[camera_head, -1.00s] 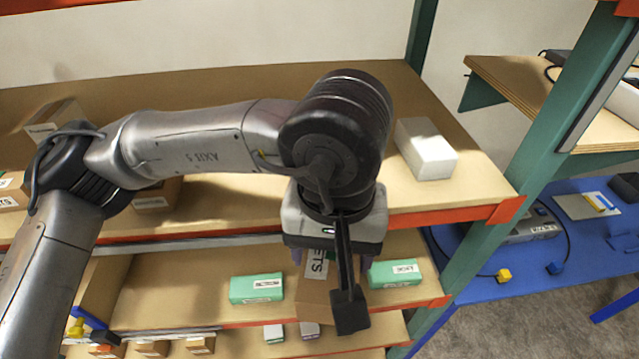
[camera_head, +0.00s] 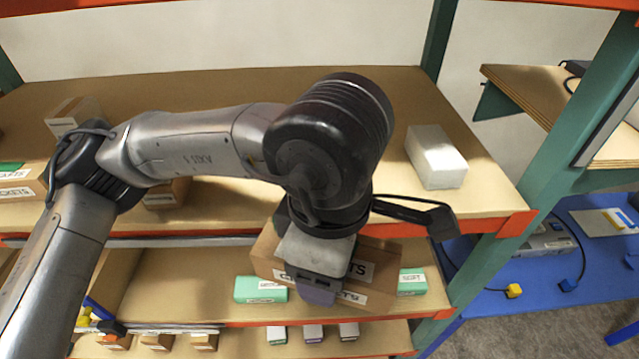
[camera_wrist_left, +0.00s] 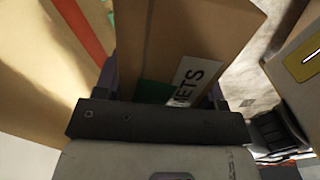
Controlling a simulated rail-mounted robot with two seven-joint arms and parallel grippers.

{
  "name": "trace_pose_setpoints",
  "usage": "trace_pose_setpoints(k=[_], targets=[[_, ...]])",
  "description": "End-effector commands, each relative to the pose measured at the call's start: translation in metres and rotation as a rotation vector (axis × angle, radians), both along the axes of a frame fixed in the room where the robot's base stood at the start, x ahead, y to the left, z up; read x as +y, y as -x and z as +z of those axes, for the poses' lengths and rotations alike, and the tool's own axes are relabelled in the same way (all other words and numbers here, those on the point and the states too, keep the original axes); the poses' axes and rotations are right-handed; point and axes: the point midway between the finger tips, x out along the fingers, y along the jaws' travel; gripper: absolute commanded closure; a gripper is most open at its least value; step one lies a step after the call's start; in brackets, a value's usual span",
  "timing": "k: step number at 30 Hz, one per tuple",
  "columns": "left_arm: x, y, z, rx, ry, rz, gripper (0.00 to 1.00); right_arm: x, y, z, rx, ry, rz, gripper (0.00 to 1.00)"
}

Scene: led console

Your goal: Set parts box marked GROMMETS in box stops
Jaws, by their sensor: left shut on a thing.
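My left gripper (camera_head: 318,290) is shut on a brown cardboard parts box (camera_head: 378,262) in front of the shelf unit. White labels on the box are partly covered by the gripper; the letters ETS show. In the left wrist view the box (camera_wrist_left: 185,40) sits between the fingers, with a label ending in METS or similar and a green patch. The box hangs in front of the middle shelf (camera_head: 190,275), below the top shelf's front edge. I cannot make out the box stops. My right gripper is not in view.
A white box (camera_head: 436,157) stands at the right of the top shelf (camera_head: 240,90). Brown boxes stand at its left. Green boxes (camera_head: 261,289) stand on the middle shelf, and small boxes on the lower one. A green upright (camera_head: 545,170) and blue table (camera_head: 590,235) are at right.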

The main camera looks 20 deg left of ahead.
Motion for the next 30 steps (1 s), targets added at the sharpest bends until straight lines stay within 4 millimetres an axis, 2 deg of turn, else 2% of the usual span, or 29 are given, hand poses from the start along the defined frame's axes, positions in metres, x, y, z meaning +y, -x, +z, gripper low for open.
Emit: trace_pose_setpoints(k=[3,10,25,30], targets=[[0.001,0.000,0.000,0.000,0.000,0.110,0.63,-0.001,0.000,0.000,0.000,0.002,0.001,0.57],[0.001,0.000,0.000,0.000,0.001,0.238,0.63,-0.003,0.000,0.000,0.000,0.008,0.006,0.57],[0.001,-0.001,0.000,0.000,0.001,0.271,0.63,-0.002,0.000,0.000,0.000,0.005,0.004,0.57],[0.009,-0.019,0.003,0.003,0.001,0.275,0.63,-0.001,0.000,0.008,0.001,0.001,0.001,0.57]])
